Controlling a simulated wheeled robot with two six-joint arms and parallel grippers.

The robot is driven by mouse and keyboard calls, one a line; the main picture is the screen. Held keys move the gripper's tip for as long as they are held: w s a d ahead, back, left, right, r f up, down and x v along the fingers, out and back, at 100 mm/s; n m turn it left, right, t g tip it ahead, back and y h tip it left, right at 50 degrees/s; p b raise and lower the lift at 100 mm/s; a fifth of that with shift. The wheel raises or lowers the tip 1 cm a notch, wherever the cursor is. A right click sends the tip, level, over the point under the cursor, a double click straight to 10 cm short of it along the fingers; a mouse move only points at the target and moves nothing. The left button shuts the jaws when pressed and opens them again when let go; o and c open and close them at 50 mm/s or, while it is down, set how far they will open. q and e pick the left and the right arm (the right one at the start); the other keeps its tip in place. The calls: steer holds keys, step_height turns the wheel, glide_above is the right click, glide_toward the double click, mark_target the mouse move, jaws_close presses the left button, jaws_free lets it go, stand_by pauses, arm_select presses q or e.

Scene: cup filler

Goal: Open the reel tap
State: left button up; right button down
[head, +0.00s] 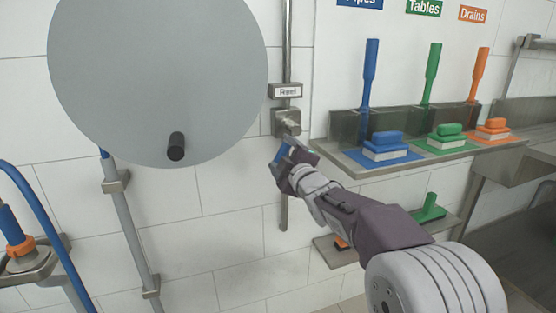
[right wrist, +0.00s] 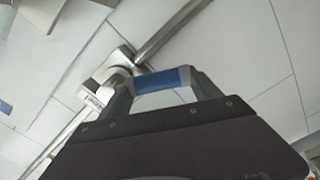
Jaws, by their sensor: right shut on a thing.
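The reel tap (head: 287,122) is a metal valve on a vertical pipe on the tiled wall, under a small plate marked "Reel" (head: 286,91). My right gripper (head: 284,157) is just below the valve and shut on its blue lever grip. In the right wrist view the blue lever grip (right wrist: 163,79) lies between the two fingers, and the metal valve body (right wrist: 117,68) is to its upper left. The fingers partly hide the lever in the head view. My left gripper is not in view.
A large grey reel disc (head: 155,75) with a black knob (head: 176,146) is on the left. A metal shelf (head: 440,152) with blue, green and orange brushes is on the right. A blue hose (head: 48,225) hangs at the far left.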

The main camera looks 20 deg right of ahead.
steer(key=shift+d+f+n+b, duration=0.45)
steer(key=shift+d+n+b, duration=0.2)
steer(key=shift+n, duration=0.45)
steer(key=shift+c, duration=0.6)
jaws_free()
steer(key=shift+r, duration=0.1)
steer(key=s+p, duration=0.1)
steer(key=s, duration=0.8)
steer(key=shift+d+p, duration=0.15)
steer(key=shift+p, duration=0.15)
